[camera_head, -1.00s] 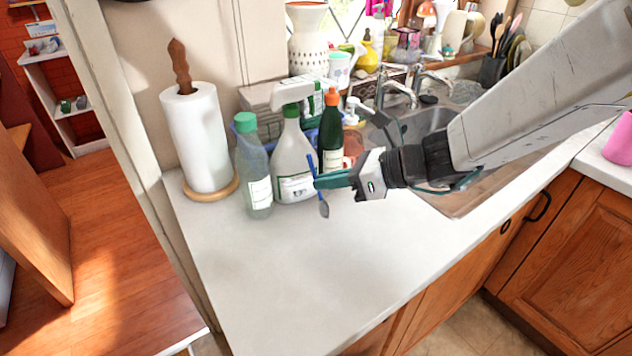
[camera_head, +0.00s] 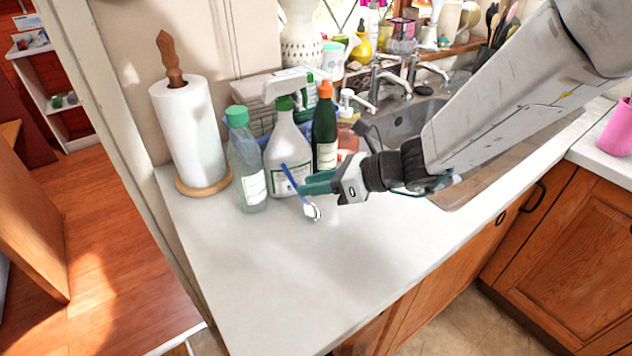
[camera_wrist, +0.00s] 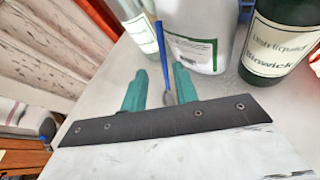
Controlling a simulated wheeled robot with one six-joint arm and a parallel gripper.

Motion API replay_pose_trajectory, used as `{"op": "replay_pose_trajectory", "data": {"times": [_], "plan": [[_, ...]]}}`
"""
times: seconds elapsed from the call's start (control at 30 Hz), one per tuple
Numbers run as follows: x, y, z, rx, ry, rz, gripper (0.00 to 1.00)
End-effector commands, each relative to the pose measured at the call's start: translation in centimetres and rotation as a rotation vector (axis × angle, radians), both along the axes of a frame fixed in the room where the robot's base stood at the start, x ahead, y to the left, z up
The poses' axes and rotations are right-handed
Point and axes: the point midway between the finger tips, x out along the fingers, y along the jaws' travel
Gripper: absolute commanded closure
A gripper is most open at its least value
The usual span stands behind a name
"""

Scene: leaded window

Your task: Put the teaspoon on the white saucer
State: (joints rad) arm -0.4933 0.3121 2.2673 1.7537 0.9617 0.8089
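The teaspoon (camera_head: 298,190) has a blue handle and a shiny bowl. In the head view it is tilted, handle up and left, bowl low and right, in front of the white spray bottle. My gripper (camera_head: 308,184) is beside it, over the counter. In the wrist view the teal fingers (camera_wrist: 160,88) stand apart, and the teaspoon (camera_wrist: 163,60) shows between them, nearer the right finger, with a gap to the left one. Whether it touches a finger or the counter I cannot tell. I cannot make out a white saucer in any view.
A clear green-capped bottle (camera_head: 248,165), the spray bottle (camera_head: 288,155) and a dark green bottle (camera_head: 325,130) stand close behind the teaspoon. A paper towel roll (camera_head: 190,130) is left, the sink (camera_head: 410,120) right. The front of the white counter (camera_head: 270,275) is clear.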

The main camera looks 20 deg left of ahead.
Motion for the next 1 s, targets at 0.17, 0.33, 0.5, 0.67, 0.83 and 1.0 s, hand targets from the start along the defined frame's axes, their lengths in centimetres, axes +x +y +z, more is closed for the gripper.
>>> {"op": "replay_pose_trajectory", "data": {"times": [0.17,0.33,0.5,0.67,0.83,1.0], "plan": [[0.0,0.0,0.0,0.000,0.000,0.000,0.71],[0.1,-0.4,0.5,0.002,0.000,-0.003,0.71],[0.1,-2.9,1.6,0.002,-0.003,-0.005,0.71],[0.2,-6.3,3.0,0.002,-0.003,-0.006,0.71],[0.1,-9.1,4.3,0.001,-0.003,-0.004,0.71],[0.1,-10.7,5.0,0.000,-0.001,-0.003,0.71]]}}
